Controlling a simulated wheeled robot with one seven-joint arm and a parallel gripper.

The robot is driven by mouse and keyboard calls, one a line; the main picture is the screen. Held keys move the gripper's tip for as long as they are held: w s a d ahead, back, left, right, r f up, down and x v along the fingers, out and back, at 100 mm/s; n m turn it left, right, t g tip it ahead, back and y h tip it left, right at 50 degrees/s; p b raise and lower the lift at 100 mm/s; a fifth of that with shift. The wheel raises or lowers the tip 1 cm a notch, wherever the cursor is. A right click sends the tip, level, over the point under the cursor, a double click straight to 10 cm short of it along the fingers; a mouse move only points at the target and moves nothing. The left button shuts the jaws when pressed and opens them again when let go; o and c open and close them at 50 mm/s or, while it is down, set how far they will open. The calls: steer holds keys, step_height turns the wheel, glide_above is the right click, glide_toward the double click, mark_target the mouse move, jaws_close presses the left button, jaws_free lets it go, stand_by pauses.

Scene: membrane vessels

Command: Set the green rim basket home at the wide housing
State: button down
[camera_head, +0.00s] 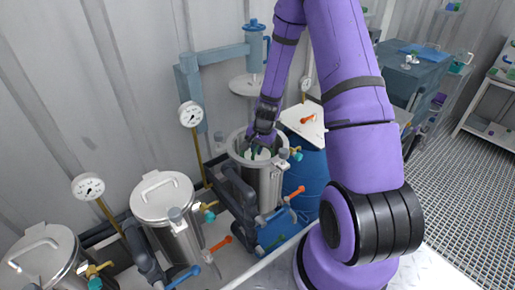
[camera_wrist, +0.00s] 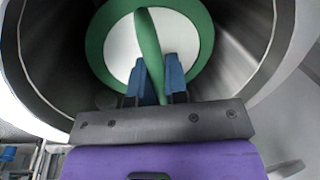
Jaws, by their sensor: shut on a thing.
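The wide housing (camera_head: 272,185) is an open steel vessel standing in the middle of the head view. In the wrist view its round wall (camera_wrist: 248,50) surrounds the basket. The green rim basket (camera_wrist: 203,40) has a green ring, a pale inside and a green bar handle across it. It is inside the housing's mouth, and a little of it shows in the head view (camera_head: 262,155). My gripper (camera_wrist: 158,85) is shut on the basket's handle, with blue fingertips on either side. Its fingers reach down into the housing. How deep the basket sits, and whether it touches bottom, is hidden.
Two lidded steel vessels (camera_head: 162,196) (camera_head: 45,250) stand to the left, with gauges (camera_head: 190,114) on posts and orange and blue valve handles. A blue drum (camera_head: 308,168) stands right behind the housing. A raised lid (camera_head: 248,86) hangs from a blue-grey arm behind it.

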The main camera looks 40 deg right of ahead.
steer(key=shift+f, duration=0.15)
steer(key=c, duration=1.1)
jaws_free()
steer(key=shift+o, duration=0.2)
step_height(320, 180, up, 11)
steer(key=s+d, duration=0.1)
steer(key=shift+s+f, duration=0.2)
steer(key=shift+s, duration=0.2)
